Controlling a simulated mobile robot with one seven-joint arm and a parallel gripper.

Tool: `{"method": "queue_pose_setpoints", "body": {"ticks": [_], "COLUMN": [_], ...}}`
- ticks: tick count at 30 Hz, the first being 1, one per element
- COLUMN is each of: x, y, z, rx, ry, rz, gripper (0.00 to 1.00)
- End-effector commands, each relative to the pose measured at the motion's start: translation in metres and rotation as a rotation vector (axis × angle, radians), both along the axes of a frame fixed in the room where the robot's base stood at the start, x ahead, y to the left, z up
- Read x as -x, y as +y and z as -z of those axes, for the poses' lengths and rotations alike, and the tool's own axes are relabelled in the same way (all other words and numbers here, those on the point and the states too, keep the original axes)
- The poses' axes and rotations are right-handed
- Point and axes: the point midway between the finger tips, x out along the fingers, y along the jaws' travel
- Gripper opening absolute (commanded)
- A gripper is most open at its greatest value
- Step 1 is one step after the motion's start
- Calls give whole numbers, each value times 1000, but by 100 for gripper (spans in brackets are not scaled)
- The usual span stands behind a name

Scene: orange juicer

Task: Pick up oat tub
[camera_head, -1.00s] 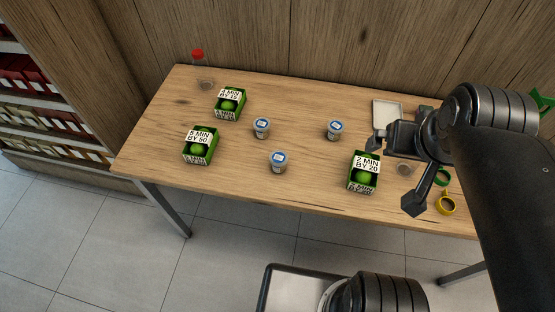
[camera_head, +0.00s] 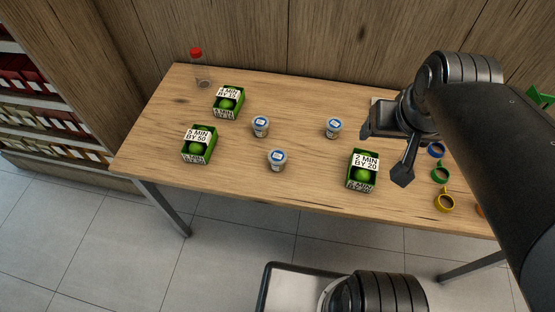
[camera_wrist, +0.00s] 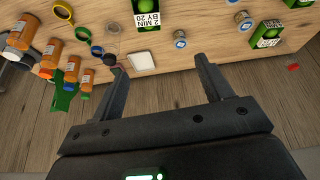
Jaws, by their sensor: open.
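Three small tubs with blue-and-white lids stand on the wooden table: a left one (camera_head: 260,126), a front one (camera_head: 277,160) and a right one (camera_head: 333,128). Their labels are too small to read, so I cannot tell which is the oat tub. In the wrist view one tub (camera_wrist: 180,38) shows near my right fingertip, and another (camera_wrist: 242,19) is farther right. My gripper (camera_head: 385,154) is open and empty above the table's right part, to the right of the right tub. Its two spread fingers (camera_wrist: 160,68) also show in the wrist view.
Green boxes stand near the tubs: "2 MIN BY 20" (camera_head: 363,171), "5 MIN BY 50" (camera_head: 199,145) and one at the back left (camera_head: 228,103). A red-capped bottle (camera_head: 201,75) stands at the back left corner. Coloured rings (camera_head: 440,173) and orange bottles (camera_wrist: 52,53) are at the right.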

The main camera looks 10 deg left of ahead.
Motion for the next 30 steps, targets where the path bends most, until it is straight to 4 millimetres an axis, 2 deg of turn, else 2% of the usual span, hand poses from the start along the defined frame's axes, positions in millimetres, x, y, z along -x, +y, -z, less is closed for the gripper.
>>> {"method": "queue_pose_setpoints", "body": {"ticks": [1, 6, 11, 15, 24, 30], "x": [-12, -46, -74, -94, -116, -118], "y": [10, 42, 77, 111, 188, 221], "z": [6, 25, 51, 79, 153, 189], "rx": [6, 28, 48, 68, 114, 133], "ry": [30, 103, 171, 229, 348, 395], "rz": [-32, -126, -214, -292, -452, -518], "gripper": [72, 72, 72, 72, 72, 72]}}
